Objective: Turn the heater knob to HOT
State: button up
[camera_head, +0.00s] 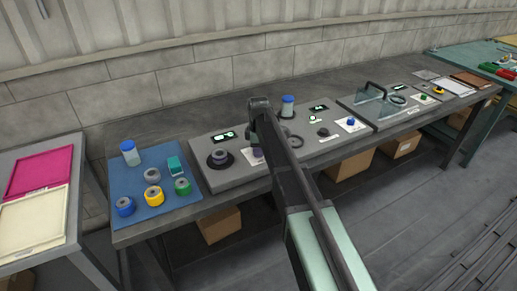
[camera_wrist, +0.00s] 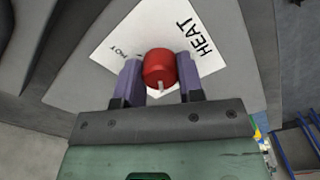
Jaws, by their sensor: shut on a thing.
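The heater knob (camera_wrist: 158,66) is red and round, with a white pointer mark facing the bottom of the wrist view. It sits on a white card (camera_wrist: 150,25) printed HEAT at the right and HOT at the left. The pointer does not face the HOT word. My gripper (camera_wrist: 159,72) has one purple finger on each side of the knob and is shut on it. In the head view the card (camera_head: 255,153) shows only in part beside my arm, and the knob is hidden.
The knob's grey panel stands on a long dark bench. Left of it a blue mat (camera_head: 138,176) holds several jars and coloured rings. A panel with a clear cover (camera_head: 376,108) lies further right.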

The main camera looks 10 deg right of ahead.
jog(key=m, duration=0.5)
jog(key=shift+m, duration=0.3)
jog(key=m, duration=1.1)
jog(key=shift+m, duration=0.4)
jog(key=m, duration=0.5)
jog(key=shift+m, duration=0.4)
jog(key=o, duration=0.9)
